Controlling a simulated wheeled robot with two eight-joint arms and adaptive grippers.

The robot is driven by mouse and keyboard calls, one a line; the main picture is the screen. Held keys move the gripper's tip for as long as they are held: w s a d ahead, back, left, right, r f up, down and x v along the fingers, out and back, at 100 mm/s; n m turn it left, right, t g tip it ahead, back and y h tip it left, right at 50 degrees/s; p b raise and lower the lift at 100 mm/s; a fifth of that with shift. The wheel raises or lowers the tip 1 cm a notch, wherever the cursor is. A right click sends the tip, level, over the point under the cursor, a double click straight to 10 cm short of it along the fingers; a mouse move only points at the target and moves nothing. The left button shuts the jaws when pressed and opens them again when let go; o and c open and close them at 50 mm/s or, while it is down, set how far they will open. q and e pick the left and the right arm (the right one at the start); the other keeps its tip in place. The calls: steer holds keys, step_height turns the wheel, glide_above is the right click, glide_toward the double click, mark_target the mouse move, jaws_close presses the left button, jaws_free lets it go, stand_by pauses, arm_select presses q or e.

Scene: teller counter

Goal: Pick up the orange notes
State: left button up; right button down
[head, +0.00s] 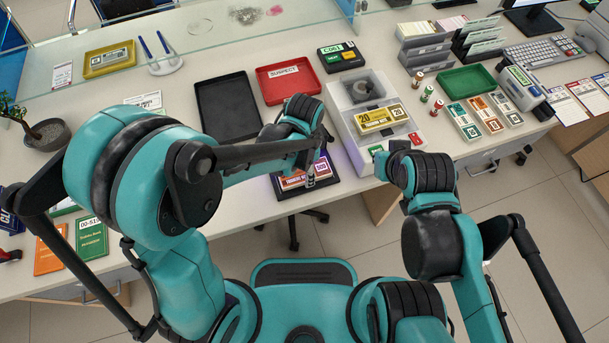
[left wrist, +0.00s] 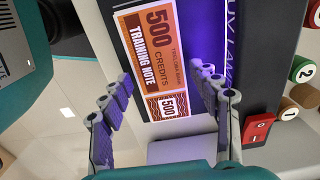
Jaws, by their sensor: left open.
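Orange 500-credit training notes (left wrist: 156,55) lie flat on a dark pad under purple light in the left wrist view. In the head view these orange notes (head: 293,182) show partly behind my left gripper (head: 312,168). My left gripper also shows in the left wrist view (left wrist: 163,98), open, with its two fingers on either side of the near end of the notes. I cannot tell if the fingers touch them. My right gripper (head: 383,160) is beside the white cash unit; its fingers are mostly hidden. Another orange bundle (head: 486,115) lies between two greenish ones at right.
A black tray (head: 228,107) and a red SUSPECT tray (head: 289,80) lie behind my left gripper. The white unit (head: 350,120) holds yellow 20 notes (head: 378,118). A green tray (head: 466,82) and several small capped cylinders (head: 426,94) are at right. A glass screen runs behind.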

arm_select(q)
steer(key=shift+f, duration=0.55)
steer(key=shift+r, duration=0.1)
steer(key=c, duration=1.1)
steer(key=shift+r, duration=0.1)
